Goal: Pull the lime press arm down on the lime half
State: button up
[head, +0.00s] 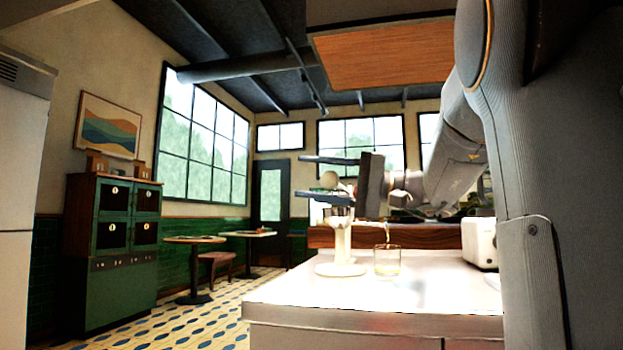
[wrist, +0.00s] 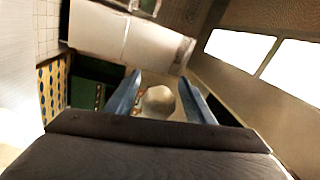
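The cream lime press (head: 342,240) stands upright on the counter's left part, on a round base. A pale ball knob (head: 330,180), which looks like the end of the press arm, is above the press. My gripper (head: 328,179) is open around the knob, one finger above it and one below, with gaps showing. In the wrist view the knob (wrist: 158,101) sits between the two blue fingers. The lower finger covers part of the press top. I cannot make out the lime half.
A glass (head: 387,261) with a little yellowish content stands just right of the press on the pale counter (head: 400,295). A white appliance (head: 480,243) is farther right. A wooden ledge (head: 430,236) runs behind. The counter front is clear.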

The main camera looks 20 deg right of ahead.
jog(key=p+v, duration=0.1)
jog(key=v, duration=0.6)
jog(key=shift+s+d+p, duration=0.2)
jog(key=shift+d+p, duration=0.1)
jog(key=shift+f, duration=0.1)
dwell(0.6)
